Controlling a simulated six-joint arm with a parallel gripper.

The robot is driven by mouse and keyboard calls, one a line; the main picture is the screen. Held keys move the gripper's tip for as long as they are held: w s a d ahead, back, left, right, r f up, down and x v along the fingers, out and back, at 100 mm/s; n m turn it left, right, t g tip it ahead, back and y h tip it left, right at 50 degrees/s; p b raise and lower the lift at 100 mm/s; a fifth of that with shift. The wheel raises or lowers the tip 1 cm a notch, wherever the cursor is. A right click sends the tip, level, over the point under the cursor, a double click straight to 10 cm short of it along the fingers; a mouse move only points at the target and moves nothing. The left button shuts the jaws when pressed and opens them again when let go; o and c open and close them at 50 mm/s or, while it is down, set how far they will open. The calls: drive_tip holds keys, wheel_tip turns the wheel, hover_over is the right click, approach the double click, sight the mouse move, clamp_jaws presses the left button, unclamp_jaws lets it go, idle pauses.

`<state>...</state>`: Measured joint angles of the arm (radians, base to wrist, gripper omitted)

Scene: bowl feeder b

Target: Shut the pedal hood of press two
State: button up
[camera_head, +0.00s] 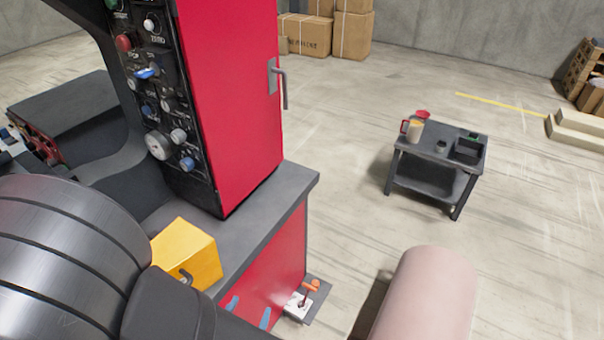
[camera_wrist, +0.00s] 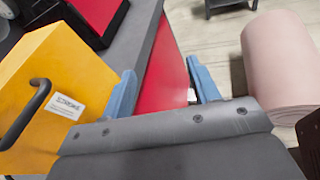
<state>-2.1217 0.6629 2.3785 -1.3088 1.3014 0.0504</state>
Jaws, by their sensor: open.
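The red press (camera_head: 233,90) stands at the left of the head view, its dark bench top running toward the front. Low at the bench's right end is a small white unit (camera_head: 293,306) with an orange-topped part (camera_head: 311,286); I cannot tell for sure whether this is the pedal hood. My gripper (camera_head: 248,311) is open, its two blue fingers apart against the red bench side, left of the white unit. In the wrist view my gripper (camera_wrist: 163,88) shows empty fingers, with a sliver of white (camera_wrist: 191,95) beside the right finger. My arm hides part of the bench.
A yellow box (camera_head: 187,253) with a black handle sits on the bench close to my gripper's left. A small dark table (camera_head: 478,186) with mugs stands farther off. Open floor lies between.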

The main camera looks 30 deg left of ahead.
drive_tip(key=shift+s, duration=0.1)
drive_tip(key=c, duration=0.7)
drive_tip(key=s+a+n+y, duration=0.1)
drive_tip(key=s+n, duration=0.1)
drive_tip(key=n, duration=0.1)
drive_tip(key=s+a+n+t, duration=0.1)
drive_tip(key=s+n, duration=0.2)
drive_tip(key=s+a+n+y, duration=0.1)
drive_tip(key=s+n, duration=0.2)
drive_tip(key=shift+s+r+t+y, duration=0.1)
drive_tip(key=shift+r+t+y, duration=0.15)
drive_tip(key=shift+t+y, duration=0.05)
clamp_jaws()
drive_tip(key=s+n+t+y, duration=0.1)
drive_tip(key=s+n+y, duration=0.1)
drive_tip(key=s+n, duration=0.7)
drive_tip(key=w+a+r+n+y, duration=0.1)
drive_tip(key=w+a+r, duration=0.1)
drive_tip(key=w+a, duration=0.6)
drive_tip(key=shift+r+t, duration=0.3)
drive_tip(key=shift+r, duration=0.05)
